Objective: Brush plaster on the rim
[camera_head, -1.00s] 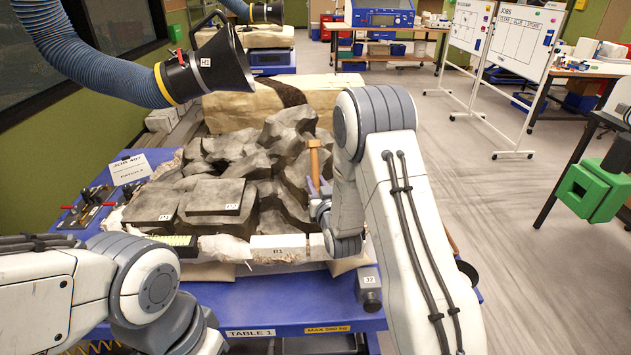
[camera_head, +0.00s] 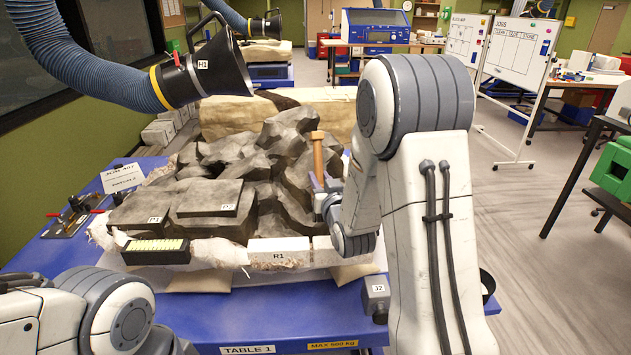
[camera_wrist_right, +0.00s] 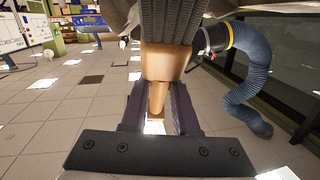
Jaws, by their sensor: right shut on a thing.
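My right gripper (camera_head: 322,192) is shut on a brush with a tan wooden handle (camera_head: 318,155), over the right side of the grey rock block (camera_head: 285,150). In the right wrist view, the brush's dark bristles (camera_wrist_right: 168,28) and tan body (camera_wrist_right: 165,62) show between the fingers (camera_wrist_right: 157,105). My left gripper is out of view.
The blue table (camera_head: 250,315) carries the block. A black extraction hood (camera_head: 205,72) on a blue hose hangs at upper left. A card (camera_head: 122,178) and a tool rack (camera_head: 72,216) stand at the left. A grey box marked J2 (camera_head: 376,292) sits at front right.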

